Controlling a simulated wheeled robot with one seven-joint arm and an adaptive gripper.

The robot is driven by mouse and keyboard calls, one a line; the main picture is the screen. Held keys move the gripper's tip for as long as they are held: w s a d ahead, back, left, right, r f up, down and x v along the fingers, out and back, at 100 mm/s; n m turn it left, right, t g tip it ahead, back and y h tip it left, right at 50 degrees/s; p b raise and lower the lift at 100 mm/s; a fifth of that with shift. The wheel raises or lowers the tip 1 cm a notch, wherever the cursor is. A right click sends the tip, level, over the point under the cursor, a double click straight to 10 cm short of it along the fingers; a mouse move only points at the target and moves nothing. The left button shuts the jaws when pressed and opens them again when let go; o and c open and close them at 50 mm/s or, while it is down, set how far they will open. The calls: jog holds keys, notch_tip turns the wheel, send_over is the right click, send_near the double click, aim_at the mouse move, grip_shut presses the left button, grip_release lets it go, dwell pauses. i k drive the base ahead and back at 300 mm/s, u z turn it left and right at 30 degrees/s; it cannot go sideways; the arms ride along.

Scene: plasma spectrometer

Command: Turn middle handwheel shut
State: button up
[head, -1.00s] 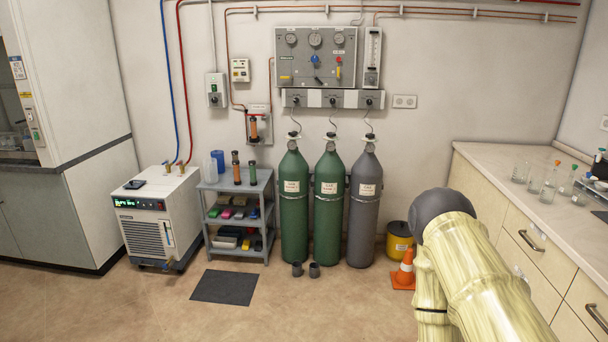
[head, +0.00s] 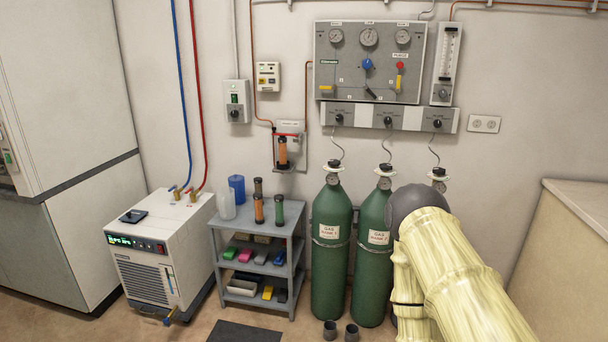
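Three gas cylinders stand in a row against the back wall. The middle green cylinder (head: 372,262) is upright, with a small dark handwheel (head: 386,167) on its valve above a pale ring. The left green cylinder (head: 331,262) has a similar dark handwheel (head: 333,163). The right cylinder's handwheel (head: 438,171) shows, but my arm hides most of that cylinder. The handwheels are too small to tell how far each is turned. My gripper is not in view; only upper parts of my arm show at the lower right, overlapping the middle cylinder's right edge.
A grey gas panel (head: 345,75) with gauges and knobs hangs above the cylinders. A grey shelf cart (head: 228,242) and a white chiller (head: 150,255) stand left. Dark cups (head: 330,329) sit on the floor before the cylinders. A counter (head: 580,200) is at the right.

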aim_at(386, 166)
jog(key=i, duration=1.85)
jog(key=z, duration=0.1)
